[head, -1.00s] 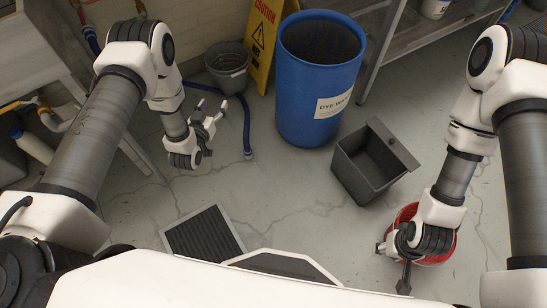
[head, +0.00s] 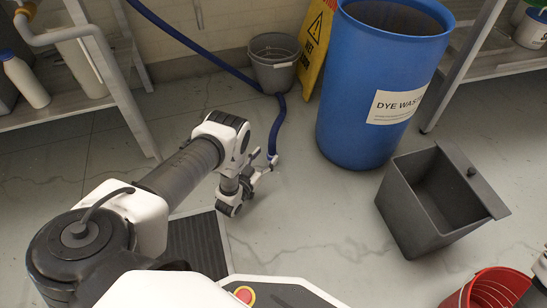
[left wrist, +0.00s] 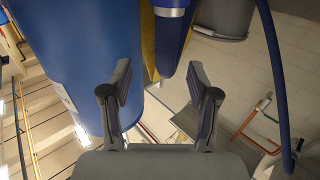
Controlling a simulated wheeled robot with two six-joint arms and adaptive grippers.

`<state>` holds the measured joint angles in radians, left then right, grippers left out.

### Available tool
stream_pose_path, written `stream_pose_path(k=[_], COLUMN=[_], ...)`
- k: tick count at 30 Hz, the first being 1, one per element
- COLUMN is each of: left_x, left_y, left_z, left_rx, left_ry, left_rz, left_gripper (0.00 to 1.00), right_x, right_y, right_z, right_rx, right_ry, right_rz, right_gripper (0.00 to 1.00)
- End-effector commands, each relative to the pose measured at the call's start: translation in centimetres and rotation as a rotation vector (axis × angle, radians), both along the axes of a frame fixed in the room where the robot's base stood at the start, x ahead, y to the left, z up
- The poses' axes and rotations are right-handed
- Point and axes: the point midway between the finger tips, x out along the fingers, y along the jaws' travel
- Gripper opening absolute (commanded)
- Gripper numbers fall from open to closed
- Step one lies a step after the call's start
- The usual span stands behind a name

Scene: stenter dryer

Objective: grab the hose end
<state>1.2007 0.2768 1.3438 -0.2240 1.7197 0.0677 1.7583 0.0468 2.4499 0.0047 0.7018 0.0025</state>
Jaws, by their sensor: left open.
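The blue hose (head: 277,125) comes down from the wall past the grey bucket and lies on the floor. Its end (head: 273,160) has a pale fitting, right by my left gripper (head: 264,170). In the left wrist view my left gripper (left wrist: 160,70) has its two fingers spread apart with nothing between them. A thick blue piece with a silver collar, seemingly the hose end (left wrist: 172,12), shows just beyond the fingertips, near the picture's top. I cannot tell whether the fingers touch it. My right gripper is outside the views.
The blue dye waste drum (head: 362,140) stands right of the hose. A grey bucket (head: 273,72) and yellow caution sign (head: 313,50) stand behind. A grey bin (head: 410,215) and red bucket (head: 490,290) are at right. A floor grate (head: 200,245) lies near my left arm.

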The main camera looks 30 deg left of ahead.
Motion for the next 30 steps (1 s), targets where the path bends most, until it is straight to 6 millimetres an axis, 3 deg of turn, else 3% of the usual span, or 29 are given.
stream_pose_path(k=[6, 10, 16, 21, 30], left_x=[3.7, 5.1, 5.2, 5.1, 5.1], left_y=[0.9, 0.9, 0.9, 0.9, 0.9], left_z=[-0.9, -0.5, -0.2, -0.2, -0.2], left_rx=[0.0, 0.0, 0.0, 0.0, 0.0], left_ry=[-0.004, -0.001, 0.0, 0.0, 0.0], left_rz=[0.0, 0.0, 0.0, 0.0, 0.0], left_gripper=[0.6, 0.6, 0.6, 0.0, 0.0], right_x=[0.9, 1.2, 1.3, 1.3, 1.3], right_y=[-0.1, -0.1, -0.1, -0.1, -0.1], right_z=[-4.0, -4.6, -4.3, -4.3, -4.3], right_rx=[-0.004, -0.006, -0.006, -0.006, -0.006], right_ry=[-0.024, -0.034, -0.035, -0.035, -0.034], right_rz=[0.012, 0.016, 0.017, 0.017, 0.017], right_gripper=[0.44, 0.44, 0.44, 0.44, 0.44])
